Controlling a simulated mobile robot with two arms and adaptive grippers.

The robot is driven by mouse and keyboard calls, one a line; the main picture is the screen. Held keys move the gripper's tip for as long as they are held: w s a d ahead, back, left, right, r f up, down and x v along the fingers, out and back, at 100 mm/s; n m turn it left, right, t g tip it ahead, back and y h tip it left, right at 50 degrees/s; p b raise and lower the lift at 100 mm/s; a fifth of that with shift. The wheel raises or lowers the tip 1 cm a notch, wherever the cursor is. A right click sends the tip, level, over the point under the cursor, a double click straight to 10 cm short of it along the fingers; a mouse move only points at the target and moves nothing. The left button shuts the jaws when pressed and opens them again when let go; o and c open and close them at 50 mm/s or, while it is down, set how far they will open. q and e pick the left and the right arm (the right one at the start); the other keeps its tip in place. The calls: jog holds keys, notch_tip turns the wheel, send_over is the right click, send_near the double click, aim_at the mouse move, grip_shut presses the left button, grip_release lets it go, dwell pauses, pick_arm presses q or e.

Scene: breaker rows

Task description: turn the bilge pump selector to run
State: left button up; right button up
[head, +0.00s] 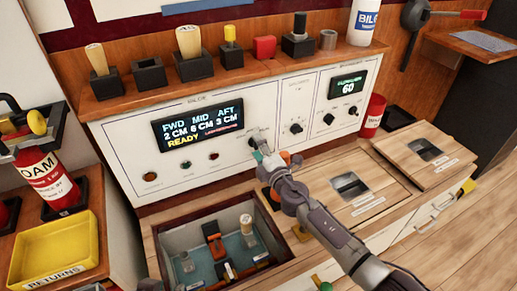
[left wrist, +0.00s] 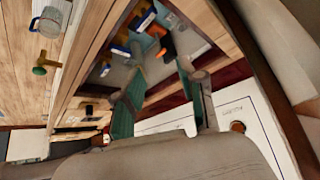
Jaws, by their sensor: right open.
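The white control panel (head: 110,142) runs along the back, with a lit display (head: 198,128) reading FWD 2 CM, MID 6 CM, AFT 3 CM and READY. My right gripper (head: 262,151) is open at the panel face, right of the display. The bilge pump selector seems to be behind it; its setting and any contact cannot be made out. My left gripper (left wrist: 162,78) is open and empty in the left wrist view, its two teal fingers apart, with the open floor compartment beyond. I cannot make it out in the head view.
Black knobs (head: 297,128) sit right of my right gripper. The open compartment (head: 178,238) holds several small parts. A shelf (head: 120,102) above the panel carries several tools. A yellow returns tray (head: 60,247) and a red extinguisher (head: 52,178) stand at left.

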jog(key=c, duration=1.1)
jog(key=shift+m, duration=0.3)
jog(key=shift+c, duration=0.2)
jog(key=shift+f+m, duration=0.1)
jog(key=shift+m, duration=1.1)
pick_arm(q)
jog(key=shift+w+d+r+t, duration=0.15)
jog(key=shift+w+r+t, duration=0.1)
jog(key=shift+w, duration=0.15)
jog(key=shift+w+d+r+t, duration=0.15)
jog(key=shift+w+t, duration=0.1)
jog(key=shift+w, duration=0.15)
pick_arm(e)
jog(key=o, duration=1.1)
jog(key=shift+o, duration=0.2)
jog(key=shift+s+d, duration=0.1)
jog(key=shift+s, duration=0.05)
